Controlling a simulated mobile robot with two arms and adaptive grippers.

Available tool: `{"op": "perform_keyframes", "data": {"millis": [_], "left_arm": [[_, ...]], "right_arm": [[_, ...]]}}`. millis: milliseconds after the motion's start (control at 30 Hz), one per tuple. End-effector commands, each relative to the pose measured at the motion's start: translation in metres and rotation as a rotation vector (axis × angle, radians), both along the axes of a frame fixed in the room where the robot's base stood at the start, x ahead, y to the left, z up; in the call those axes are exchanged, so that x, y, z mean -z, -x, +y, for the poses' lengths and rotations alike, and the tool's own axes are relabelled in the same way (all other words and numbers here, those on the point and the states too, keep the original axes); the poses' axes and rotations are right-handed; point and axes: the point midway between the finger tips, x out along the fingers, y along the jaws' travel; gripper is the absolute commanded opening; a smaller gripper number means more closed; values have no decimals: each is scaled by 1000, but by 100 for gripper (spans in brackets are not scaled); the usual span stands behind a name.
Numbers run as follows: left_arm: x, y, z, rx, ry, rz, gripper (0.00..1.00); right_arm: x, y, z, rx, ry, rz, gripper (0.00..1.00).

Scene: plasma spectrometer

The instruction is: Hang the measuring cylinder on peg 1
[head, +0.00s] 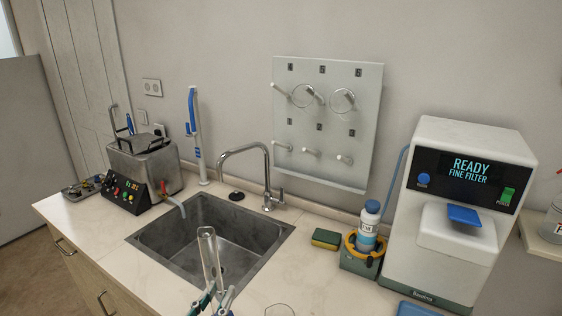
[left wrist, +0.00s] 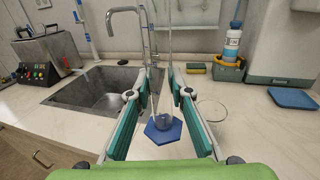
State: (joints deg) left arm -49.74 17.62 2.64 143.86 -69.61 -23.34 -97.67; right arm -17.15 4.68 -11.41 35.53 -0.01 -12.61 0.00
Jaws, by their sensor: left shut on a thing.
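The measuring cylinder (head: 209,250) is a tall clear glass tube, standing roughly upright in the head view. In the left wrist view its blue hexagonal base (left wrist: 163,132) shows below the fingers. My left gripper (head: 214,296) is shut on the cylinder, with a finger on each side in the left wrist view (left wrist: 160,94). It is in front of the sink, well short of the wall. The white pegboard (head: 362,115) on the wall has two rows of pegs, including a bare lower-left peg (head: 283,146). Its number labels are too small to read surely. My right gripper is not in view.
The sink (head: 190,238) and tall faucet (head: 267,170) lie between the gripper and wall. Round glassware (head: 303,95) hangs on the board's upper pegs. A glass rim (head: 279,310) shows at the front counter. A bottle (head: 369,220), sponge (head: 326,239) and spectrometer (head: 440,260) stand right.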

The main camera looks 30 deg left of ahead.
Motion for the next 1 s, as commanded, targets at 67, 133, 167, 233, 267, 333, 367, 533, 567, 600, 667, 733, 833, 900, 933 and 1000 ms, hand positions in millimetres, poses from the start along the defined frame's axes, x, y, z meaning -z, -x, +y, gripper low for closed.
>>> {"op": "perform_keyframes", "data": {"millis": [67, 133, 167, 233, 267, 333, 367, 533, 567, 600, 667, 733, 833, 900, 933, 1000], "left_arm": [[0, 0, 0, 0, 0, -1, 0], [0, 0, 0, 0, 0, -1, 0], [0, 0, 0, 0, 0, -1, 0], [0, 0, 0, 0, 0, -1, 0], [0, 0, 0, 1, 0, -1, 0], [0, 0, 0, 1, 0, -1, 0], [0, 0, 0, 1, 0, -1, 0], [7, 0, -11, 17, 2, 3, 0], [11, 0, -17, 27, 2, 5, 0], [16, 0, -28, 42, 1, 8, 0], [24, 1, -46, 70, 2, 10, 0], [31, 4, -67, 102, 3, 9, 0], [39, 8, -93, 143, 1, 6, 0], [41, 11, -107, 166, 1, 3, 0], [42, 12, -111, 173, 1, 2, 0], [43, 13, -117, 184, -2, -2, 0]], "right_arm": [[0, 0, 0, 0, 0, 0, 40], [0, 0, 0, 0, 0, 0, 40], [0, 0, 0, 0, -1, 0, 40], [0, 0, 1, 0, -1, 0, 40], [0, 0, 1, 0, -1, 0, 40], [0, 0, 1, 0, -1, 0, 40], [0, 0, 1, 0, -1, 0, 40], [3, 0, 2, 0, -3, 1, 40], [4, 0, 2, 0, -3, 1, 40], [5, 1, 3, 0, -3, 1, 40], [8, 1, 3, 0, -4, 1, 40], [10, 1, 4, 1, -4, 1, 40], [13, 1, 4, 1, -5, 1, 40], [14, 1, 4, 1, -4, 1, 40], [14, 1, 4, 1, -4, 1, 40], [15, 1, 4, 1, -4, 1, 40]]}}
